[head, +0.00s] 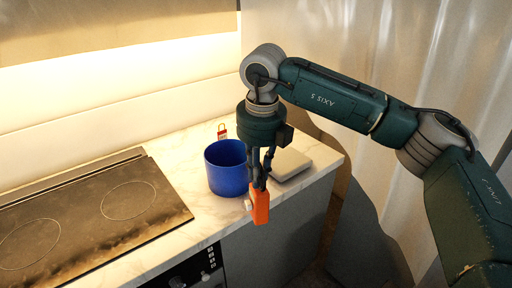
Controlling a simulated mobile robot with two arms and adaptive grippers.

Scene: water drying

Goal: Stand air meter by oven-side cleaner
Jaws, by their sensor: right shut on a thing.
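My right gripper (261,184) points down over the front edge of the counter. It is shut on an orange block-shaped thing (261,206), which hangs upright from the fingers and may be the air meter. A small white piece shows just left of the orange thing, partly hidden by it; I cannot tell what it is. A small red item with a pale label (222,132) stands at the back of the counter behind the blue container, its lower part partly hidden; it may be a cleaner. My left gripper is not in view.
A blue round container (227,172) stands left of my right gripper. A flat beige box (290,164) lies to its right. The black cooktop (90,200) fills the left, with oven knobs (178,283) below. Bare marble counter lies between cooktop and blue container.

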